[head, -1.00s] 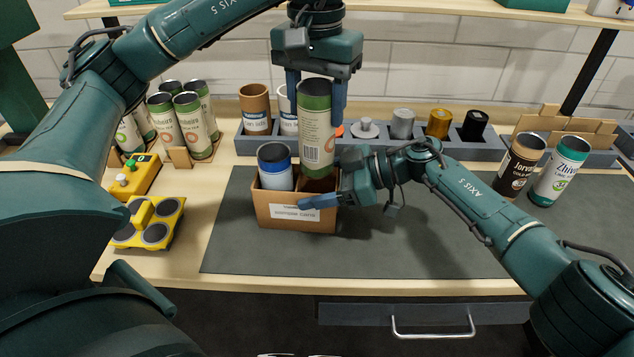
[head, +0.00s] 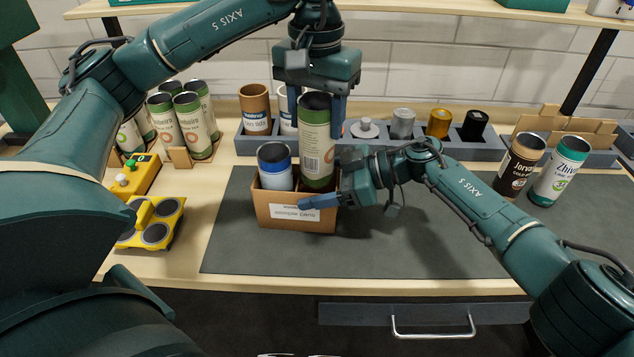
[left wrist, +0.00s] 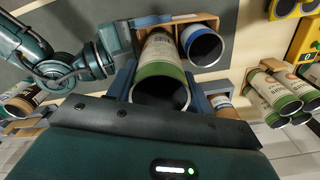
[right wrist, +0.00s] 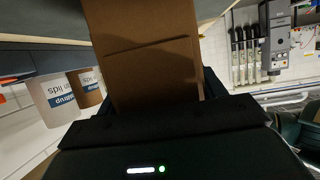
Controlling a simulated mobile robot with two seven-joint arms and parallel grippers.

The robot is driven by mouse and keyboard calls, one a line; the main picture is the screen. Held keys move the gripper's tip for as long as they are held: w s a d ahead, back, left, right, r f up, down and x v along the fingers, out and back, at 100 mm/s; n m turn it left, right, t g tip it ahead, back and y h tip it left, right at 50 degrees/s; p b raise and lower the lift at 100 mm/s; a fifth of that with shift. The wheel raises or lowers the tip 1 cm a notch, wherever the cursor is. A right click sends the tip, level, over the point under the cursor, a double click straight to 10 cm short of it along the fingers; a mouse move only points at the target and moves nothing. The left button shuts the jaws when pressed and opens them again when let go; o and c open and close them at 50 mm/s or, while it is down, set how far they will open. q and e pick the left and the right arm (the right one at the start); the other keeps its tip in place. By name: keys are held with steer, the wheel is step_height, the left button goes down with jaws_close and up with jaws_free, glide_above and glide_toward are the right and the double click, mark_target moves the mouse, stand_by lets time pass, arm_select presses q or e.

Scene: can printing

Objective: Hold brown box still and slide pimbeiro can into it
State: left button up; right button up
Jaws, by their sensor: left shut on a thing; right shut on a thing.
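The brown box (head: 285,222) stands on the dark mat with a white label on its front. A blue and white can (head: 275,168) is in its left compartment. The green and cream pimbeiro can (head: 316,145) is upright with its lower end inside the right compartment. My left gripper (head: 318,112) is shut on the upper part of this can from above; the can also shows in the left wrist view (left wrist: 158,62). My right gripper (head: 325,196) is shut on the right side of the box. The box wall (right wrist: 150,70) fills the middle of the right wrist view.
A grey rack (head: 375,146) with cans and lids stands behind the box. Several pimbeiro cans (head: 188,125) stand in a holder at the left, near a yellow fixture (head: 152,222). Two cans (head: 520,165) stand at the right. The mat (head: 420,245) is clear in front.

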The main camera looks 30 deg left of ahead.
mark_target(316, 142)
arm_select(q)
steer(key=shift+f, duration=2.5)
steer(key=shift+r, duration=6.6)
arm_select(e)
steer(key=o, duration=1)
steer(key=shift+o, duration=0.2)
steer(key=v, duration=1.2)
steer(key=shift+f, duration=0.1)
